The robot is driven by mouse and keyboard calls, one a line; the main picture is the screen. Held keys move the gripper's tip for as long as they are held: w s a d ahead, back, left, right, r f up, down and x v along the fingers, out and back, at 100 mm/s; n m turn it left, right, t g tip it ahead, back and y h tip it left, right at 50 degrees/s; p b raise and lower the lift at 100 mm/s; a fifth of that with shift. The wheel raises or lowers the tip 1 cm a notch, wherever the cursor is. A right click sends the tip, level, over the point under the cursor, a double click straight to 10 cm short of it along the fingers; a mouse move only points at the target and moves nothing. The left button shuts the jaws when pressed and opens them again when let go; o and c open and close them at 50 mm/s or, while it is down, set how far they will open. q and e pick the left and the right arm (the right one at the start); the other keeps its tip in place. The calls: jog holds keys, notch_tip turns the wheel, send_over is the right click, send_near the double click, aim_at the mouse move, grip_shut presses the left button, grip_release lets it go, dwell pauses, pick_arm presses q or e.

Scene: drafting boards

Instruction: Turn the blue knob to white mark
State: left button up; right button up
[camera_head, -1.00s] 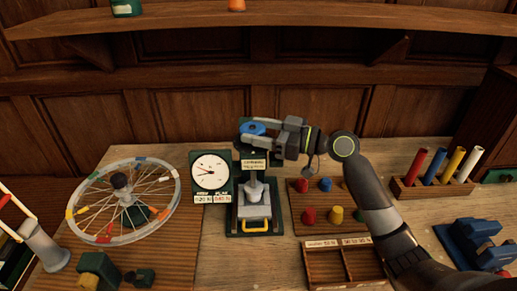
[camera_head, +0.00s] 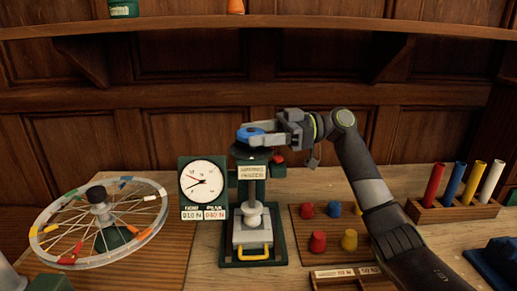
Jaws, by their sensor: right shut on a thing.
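The blue knob (camera_head: 247,134) sits on top of a dark green and grey press (camera_head: 252,185) with a label plate on its front. My right gripper (camera_head: 262,133) reaches in from the right and is shut on the knob, its fingers at the knob's side. The fingers cover part of the knob. I cannot make out a white mark near it. A dial gauge (camera_head: 203,181) with a white face and small number windows stands just left of the press. My left gripper is not in view.
A spoked wheel (camera_head: 70,250) lies on a wooden board at left. Red, blue and yellow pegs stand on a board (camera_head: 295,238) right of the press, with a tray (camera_head: 330,284) in front. A rack (camera_head: 425,215) of coloured tubes is at right. A shelf (camera_head: 330,22) runs above.

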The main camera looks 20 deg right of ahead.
jog(key=shift+w+n+g+b, duration=0.2)
jog(key=shift+n+g+b, duration=0.15)
jog(key=shift+n+g, duration=0.65)
jog(key=n+g, duration=0.1)
jog(key=g, duration=0.1)
jog(key=n+g, duration=0.1)
jog(key=g, duration=0.1)
jog(key=shift+w+r+h, duration=0.1)
jog(key=shift+w+h, duration=0.05)
jog(key=shift+h, duration=0.25)
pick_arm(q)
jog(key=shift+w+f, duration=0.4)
pick_arm(e)
jog(key=shift+a+n+g+h, duration=0.1)
jog(key=shift+n+g+h, duration=0.2)
jog(key=shift+n+g, duration=0.5)
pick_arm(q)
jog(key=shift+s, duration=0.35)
pick_arm(e)
jog(key=shift+g, duration=0.5)
jog(key=o, duration=0.9)
jog(key=shift+o, duration=0.5)
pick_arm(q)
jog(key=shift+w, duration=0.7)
pick_arm(e)
jog(key=shift+w, duration=0.1)
